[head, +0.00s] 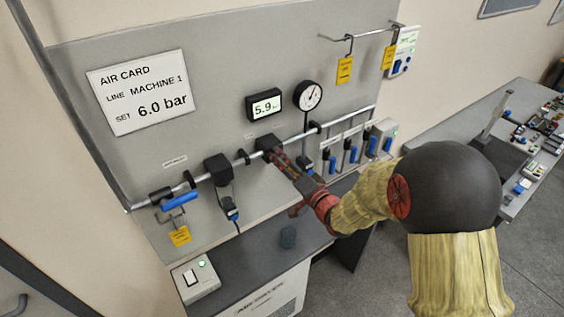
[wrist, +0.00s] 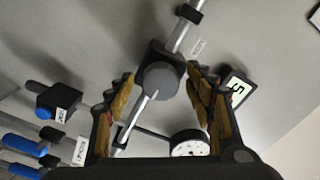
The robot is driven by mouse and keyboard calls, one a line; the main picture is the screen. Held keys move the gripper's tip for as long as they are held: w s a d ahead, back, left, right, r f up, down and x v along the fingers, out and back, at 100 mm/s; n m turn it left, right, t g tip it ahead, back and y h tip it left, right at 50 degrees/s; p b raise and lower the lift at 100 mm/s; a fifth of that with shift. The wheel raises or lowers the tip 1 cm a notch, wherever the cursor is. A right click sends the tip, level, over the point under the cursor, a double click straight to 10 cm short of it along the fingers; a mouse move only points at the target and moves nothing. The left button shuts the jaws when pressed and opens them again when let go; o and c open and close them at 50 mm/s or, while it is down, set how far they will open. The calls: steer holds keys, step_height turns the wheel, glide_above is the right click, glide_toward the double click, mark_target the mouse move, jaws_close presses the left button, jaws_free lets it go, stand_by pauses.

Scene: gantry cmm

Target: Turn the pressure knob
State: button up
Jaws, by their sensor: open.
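The pressure knob (wrist: 160,79) is a round dark grey knob on a black regulator block on the air pipe. In the wrist view it lies between the two fingertips of my gripper (wrist: 161,88), with one finger on each side and visible gaps. My gripper is open. In the head view my gripper (head: 283,163) reaches to the regulator (head: 267,144) and largely hides the knob. The digital display (head: 264,105) reads about 5.9. The card (head: 138,91) says "AIR CARD, LINE MACHINE 1, SET 6.0 bar".
A dial gauge (head: 308,95) stands just right of the display. A blue-handled valve (head: 180,199) is on the pipe at left, and several blue levers (head: 350,152) are at right. Yellow tags (head: 345,70) hang above. A bench (head: 262,262) with a switch box (head: 195,279) lies below.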

steer(key=v, duration=1.2)
stand_by(0.3)
